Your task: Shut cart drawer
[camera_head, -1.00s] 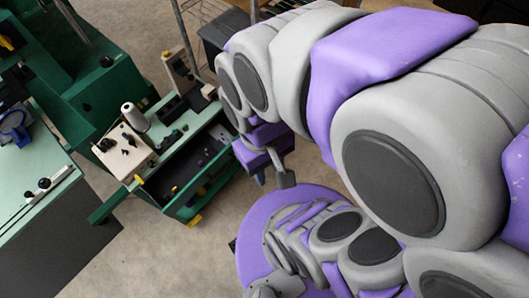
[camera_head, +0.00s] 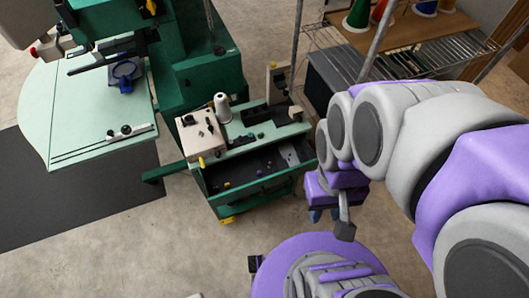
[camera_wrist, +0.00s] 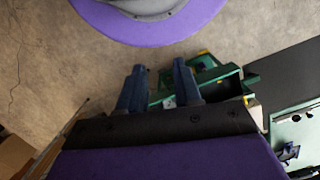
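The green cart (camera_head: 236,130) stands in the middle of the head view. Its drawer (camera_head: 262,184) is pulled out at the front, showing a dark inside with small loose items. The drawer's right end lies close to my arm in the picture. My gripper (camera_head: 325,214) hangs to the right of the drawer, apart from it in the picture, and my arm partly hides it. In the wrist view my gripper's two blue fingers (camera_wrist: 160,88) stand apart with nothing between them. The green drawer (camera_wrist: 222,82) shows beyond and right of the fingers there.
A white thread cone (camera_head: 222,107) and a pale box (camera_head: 201,134) sit on the cart top. A green machine with a pale table (camera_head: 95,110) stands left. A wire rack (camera_head: 400,62) with coloured cones stands at back right. Concrete floor before the cart is clear.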

